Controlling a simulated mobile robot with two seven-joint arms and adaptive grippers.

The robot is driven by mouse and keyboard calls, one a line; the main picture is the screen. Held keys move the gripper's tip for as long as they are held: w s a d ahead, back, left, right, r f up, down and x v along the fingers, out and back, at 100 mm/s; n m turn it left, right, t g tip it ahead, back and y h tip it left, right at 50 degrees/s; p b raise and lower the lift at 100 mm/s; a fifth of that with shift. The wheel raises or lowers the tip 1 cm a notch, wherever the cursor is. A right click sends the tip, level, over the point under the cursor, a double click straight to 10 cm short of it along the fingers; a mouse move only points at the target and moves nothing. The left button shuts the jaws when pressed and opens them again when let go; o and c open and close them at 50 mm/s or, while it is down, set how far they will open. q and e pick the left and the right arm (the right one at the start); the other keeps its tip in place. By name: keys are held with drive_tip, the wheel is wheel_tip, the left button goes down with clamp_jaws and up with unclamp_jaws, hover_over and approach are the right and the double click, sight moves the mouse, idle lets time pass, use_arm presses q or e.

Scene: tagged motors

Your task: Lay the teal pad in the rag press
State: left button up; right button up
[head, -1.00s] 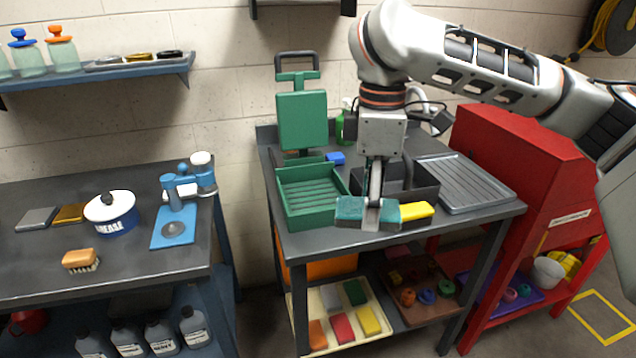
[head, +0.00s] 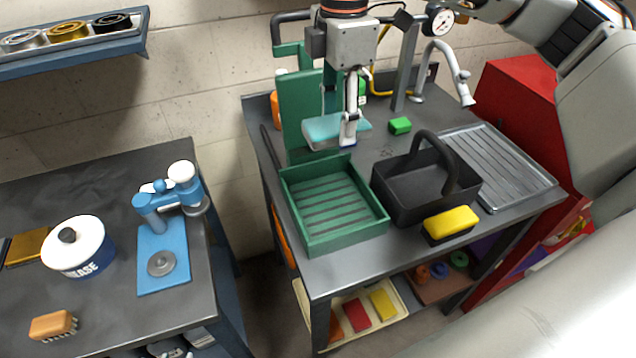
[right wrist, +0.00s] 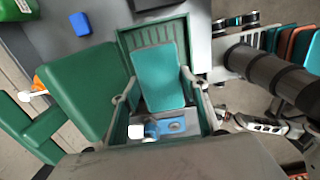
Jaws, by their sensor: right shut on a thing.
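The green rag press has an open tray with a ribbed floor (head: 330,208) and a raised green lid (head: 300,115) behind it. My right gripper (head: 348,134) is shut on the teal pad (head: 325,131), which it holds raised near the lid. In the right wrist view the teal pad (right wrist: 160,78) lies across my view of the green ribbed tray (right wrist: 133,42), with the lid (right wrist: 85,92) to its left. The height of the pad above the tray is hard to tell. My left gripper is not in view.
A black caddy (head: 412,198) with a tall handle stands right of the tray, with a yellow sponge (head: 450,222) at its front. A grey drainboard (head: 500,165) and a faucet (head: 450,68) are further right. A green block (head: 400,125) lies behind the caddy.

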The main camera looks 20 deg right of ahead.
drive_tip(key=shift+w, duration=0.2)
drive_tip(key=b, duration=0.5)
hover_over(332, 205)
wheel_tip(332, 205, down, 16)
drive_tip(key=shift+r, duration=0.25)
drive_tip(key=shift+f+b, duration=0.85)
drive_tip(key=shift+f, duration=1.4)
drive_tip(key=shift+r, duration=0.1)
drive_tip(key=o, duration=1.2)
drive_tip(key=shift+c, duration=0.2)
wheel_tip(332, 205, up, 12)
drive_tip(key=p, duration=0.4)
drive_tip(key=shift+p, duration=0.3)
